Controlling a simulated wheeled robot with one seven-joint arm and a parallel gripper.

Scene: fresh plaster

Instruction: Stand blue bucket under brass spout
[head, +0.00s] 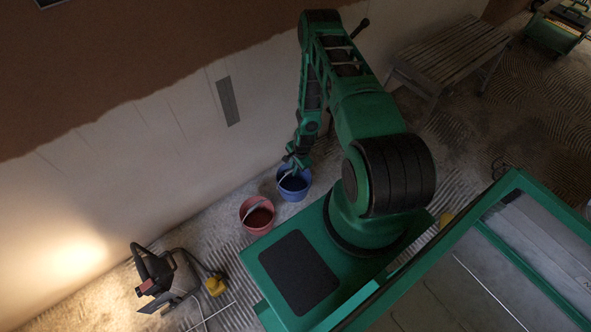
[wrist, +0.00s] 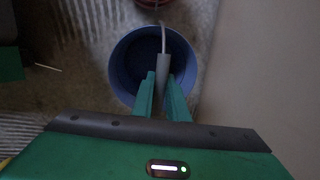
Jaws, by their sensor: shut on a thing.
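The blue bucket (head: 291,191) stands upright on or just above the floor by the pale wall; I cannot tell which. My gripper (head: 292,171) is over it. In the wrist view I look down into the blue bucket (wrist: 118,66), and it looks dark inside. My gripper (wrist: 163,82) is shut on the grey grip of the bucket's handle (wrist: 163,70), which stands up between the two green fingers. I see no brass spout in either view.
A red bucket (head: 257,214) stands close to the blue one, on its lower left. A wooden bench (head: 453,57) stands at the upper right. The floor between is ridged and mostly clear.

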